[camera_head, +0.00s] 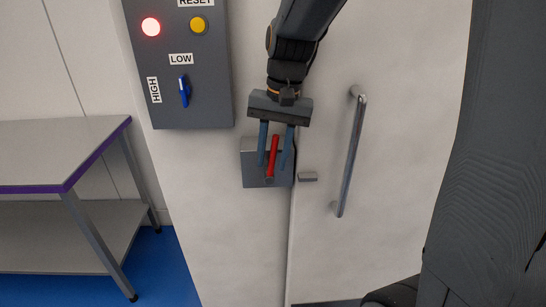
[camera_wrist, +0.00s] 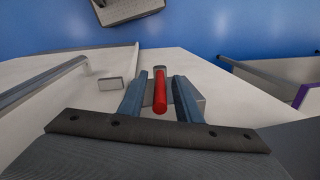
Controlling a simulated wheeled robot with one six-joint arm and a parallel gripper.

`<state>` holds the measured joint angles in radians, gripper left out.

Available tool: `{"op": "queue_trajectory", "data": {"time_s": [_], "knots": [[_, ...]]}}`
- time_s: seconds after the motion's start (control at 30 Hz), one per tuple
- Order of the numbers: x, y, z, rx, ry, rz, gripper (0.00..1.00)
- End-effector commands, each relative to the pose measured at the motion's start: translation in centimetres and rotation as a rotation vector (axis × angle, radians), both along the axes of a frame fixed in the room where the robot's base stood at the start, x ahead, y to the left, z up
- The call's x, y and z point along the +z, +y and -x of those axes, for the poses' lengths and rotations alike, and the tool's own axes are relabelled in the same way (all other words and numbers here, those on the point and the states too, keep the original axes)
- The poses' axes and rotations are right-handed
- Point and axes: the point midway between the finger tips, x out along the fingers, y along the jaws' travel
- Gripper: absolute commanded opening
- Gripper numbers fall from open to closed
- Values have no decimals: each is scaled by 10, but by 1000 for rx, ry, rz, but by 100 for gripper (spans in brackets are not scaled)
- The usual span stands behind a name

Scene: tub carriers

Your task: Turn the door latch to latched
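The door latch has a red handle (camera_head: 273,157) on a grey plate (camera_head: 252,172) fixed at the door's left edge. In the head view the handle points up and down. My gripper (camera_head: 275,160) is at the latch, its two blue-grey fingers open on either side of the red handle, with a gap showing on both sides. The wrist view also shows the red handle (camera_wrist: 160,93) between the open fingers (camera_wrist: 160,100). A small grey catch block (camera_head: 307,176) sits on the door (camera_head: 400,130) just right of the plate; the handle does not reach it.
A vertical bar handle (camera_head: 351,155) is on the door, right of the latch. A grey control panel (camera_head: 205,105) with a lit red lamp, a yellow button and a blue switch is above left. A steel table (camera_head: 60,150) with a lower shelf stands at the left.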

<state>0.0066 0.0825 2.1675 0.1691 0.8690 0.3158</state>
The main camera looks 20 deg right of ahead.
Motion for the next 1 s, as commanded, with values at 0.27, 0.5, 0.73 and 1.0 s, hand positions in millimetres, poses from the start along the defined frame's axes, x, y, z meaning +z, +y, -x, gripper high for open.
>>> {"op": "queue_trajectory", "data": {"time_s": [0.27, 0.5, 0.73, 1.0], "knots": [[40, -5, 0, 0, -5, 0, 31], [69, -9, 2, 0, -2, 0, 31], [74, -10, 3, 0, 0, 0, 31], [71, -10, 3, 5, -1, 2, 4]]}}
